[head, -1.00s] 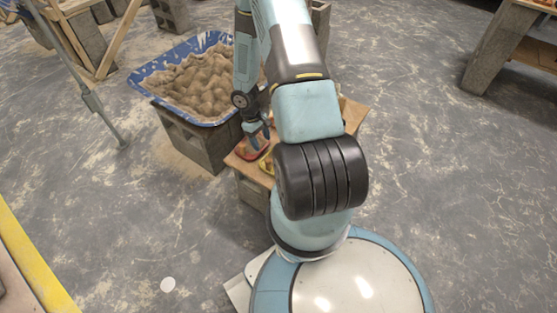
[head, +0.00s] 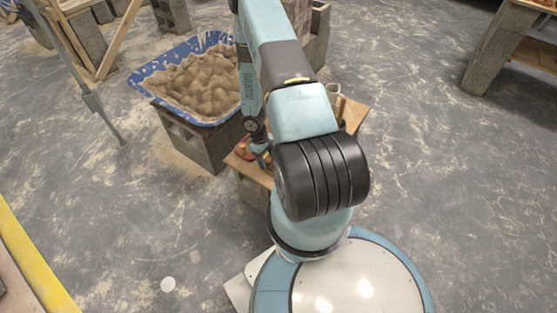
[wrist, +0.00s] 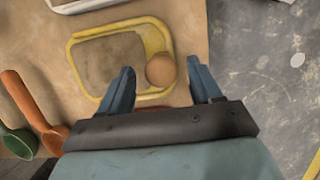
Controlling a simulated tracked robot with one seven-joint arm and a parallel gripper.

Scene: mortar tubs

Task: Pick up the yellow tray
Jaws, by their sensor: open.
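The yellow tray (wrist: 154,38) lies on a wooden board in the wrist view. A brown flat patch fills much of its inside, and a small round orange-brown thing (wrist: 160,70) sits at its right part. My gripper (wrist: 160,66) is open, its two blue fingers reaching over the near part of the tray, with the round thing between the tips in the picture. I cannot tell whether the fingers touch the tray. In the head view my gripper (head: 263,158) is low over the board, and my arm hides most of the tray.
Orange (wrist: 24,98) and green (wrist: 15,140) spoon-like things lie left on the board (wrist: 25,35). A pale-rimmed tray (wrist: 90,5) is at the top. A blue tub of mortar (head: 146,80) stands on blocks to the left. Grey floor lies open to the right.

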